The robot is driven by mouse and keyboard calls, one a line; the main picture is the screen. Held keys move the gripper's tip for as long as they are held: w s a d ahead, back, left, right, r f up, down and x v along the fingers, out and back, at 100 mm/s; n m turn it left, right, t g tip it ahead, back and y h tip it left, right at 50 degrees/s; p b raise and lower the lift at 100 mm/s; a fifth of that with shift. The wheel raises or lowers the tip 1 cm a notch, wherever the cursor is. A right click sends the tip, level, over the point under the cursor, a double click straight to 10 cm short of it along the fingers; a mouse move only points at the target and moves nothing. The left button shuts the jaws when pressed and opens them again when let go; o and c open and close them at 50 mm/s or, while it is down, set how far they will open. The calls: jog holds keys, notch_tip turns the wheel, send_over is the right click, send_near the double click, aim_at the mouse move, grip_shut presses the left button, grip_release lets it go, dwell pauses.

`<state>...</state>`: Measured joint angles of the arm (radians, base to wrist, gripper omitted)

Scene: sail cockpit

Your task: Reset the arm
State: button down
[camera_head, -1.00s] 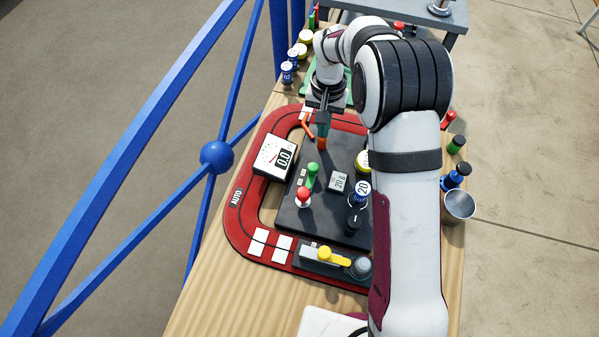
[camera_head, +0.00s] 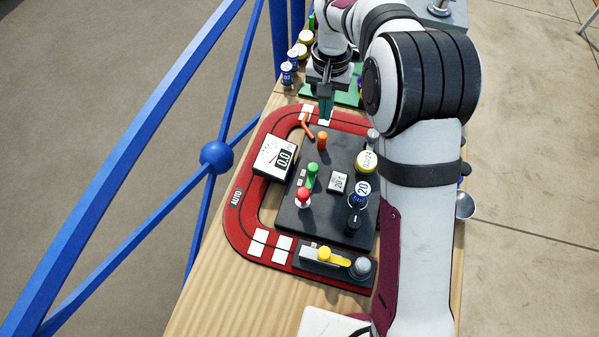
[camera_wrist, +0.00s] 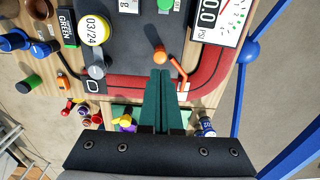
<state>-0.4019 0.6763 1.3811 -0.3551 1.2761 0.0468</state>
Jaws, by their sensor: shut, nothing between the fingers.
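My gripper (camera_head: 325,112) is shut and empty. It hangs above the far edge of the red track (camera_head: 236,222), behind the dark panel (camera_head: 337,228). In the wrist view its green fingers (camera_wrist: 162,75) are pressed together, with the tips just short of the orange knob (camera_wrist: 160,56). In the head view the orange knob (camera_head: 322,141) stands upright on the panel, in front of the fingers and apart from them. My arm covers the right side of the table.
A gauge reading 0.0 (camera_head: 275,156) sits left of the panel. Green (camera_head: 312,174) and red (camera_head: 304,196) knobs stand on the panel. A yellow lever (camera_head: 335,257) is at the front. Several cans (camera_head: 287,72) stand at the far left. Blue railing (camera_head: 214,158) runs along the left.

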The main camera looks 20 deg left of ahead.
jog(key=s+d+r+m, duration=0.2)
jog(key=s+d+r, duration=0.6)
jog(key=s+d+m+y, duration=0.1)
jog(key=s+d, duration=0.2)
jog(key=s, duration=0.8)
jog(key=s+d+m, duration=0.2)
jog(key=s+d, duration=0.2)
jog(key=s, duration=0.7)
jog(key=shift+s+f+m+y, duration=0.3)
jog(key=shift+s+f+y, duration=0.05)
jog(key=shift+f+y, duration=0.05)
